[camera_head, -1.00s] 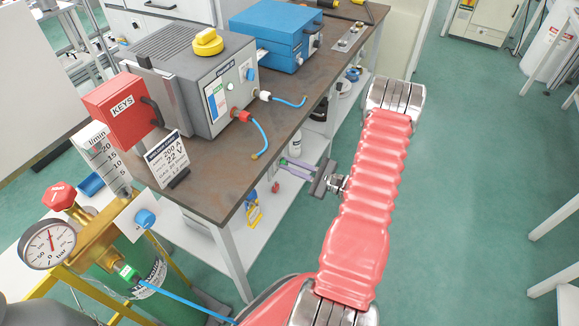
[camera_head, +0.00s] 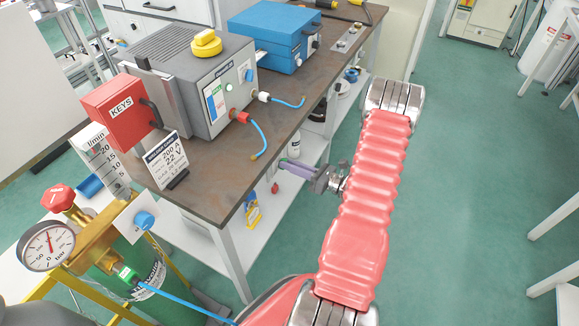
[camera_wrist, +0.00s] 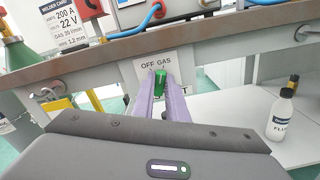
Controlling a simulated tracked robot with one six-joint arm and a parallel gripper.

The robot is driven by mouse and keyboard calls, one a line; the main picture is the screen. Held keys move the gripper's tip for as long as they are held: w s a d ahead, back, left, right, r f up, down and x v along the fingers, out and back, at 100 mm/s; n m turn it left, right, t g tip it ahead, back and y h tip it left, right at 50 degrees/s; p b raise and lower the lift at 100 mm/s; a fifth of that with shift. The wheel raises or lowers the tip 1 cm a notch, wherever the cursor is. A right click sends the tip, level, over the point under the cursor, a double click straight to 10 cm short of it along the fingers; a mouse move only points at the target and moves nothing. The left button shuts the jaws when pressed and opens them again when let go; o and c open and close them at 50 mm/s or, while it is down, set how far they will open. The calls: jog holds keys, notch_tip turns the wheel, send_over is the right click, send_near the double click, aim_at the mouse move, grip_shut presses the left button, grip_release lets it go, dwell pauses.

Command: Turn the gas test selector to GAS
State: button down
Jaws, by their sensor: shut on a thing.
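The green gas test selector (camera_wrist: 160,78) shows in the wrist view on a pale plate (camera_wrist: 146,73) under the bench edge. The plate reads OFF at left and GAS at right above the knob; more lettering below is partly covered by my fingers. My gripper (camera_wrist: 159,88) has its two purple fingers shut on the green selector, one on each side. The selector looks slightly tilted, but I cannot tell exactly which word it points to. In the head view, my gripper (camera_head: 284,166) reaches left to the bench front, and the selector is hidden.
The brown bench top (camera_head: 235,175) is just above the gripper. A grey welding unit (camera_head: 190,75) with blue hoses stands on it, beside a white 200 A card (camera_head: 167,160). A white bottle (camera_wrist: 282,108) stands on the shelf below.

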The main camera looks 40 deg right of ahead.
jog(key=shift+f+m, duration=0.15)
jog(key=shift+m, duration=0.75)
jog(key=c, duration=1.8)
grip_release()
jog(key=shift+o, duration=0.2)
jog(key=shift+s+d, duration=0.1)
jog(key=shift+s, duration=0.05)
jog(key=v, duration=1.3)
jog(key=shift+s, duration=0.3)
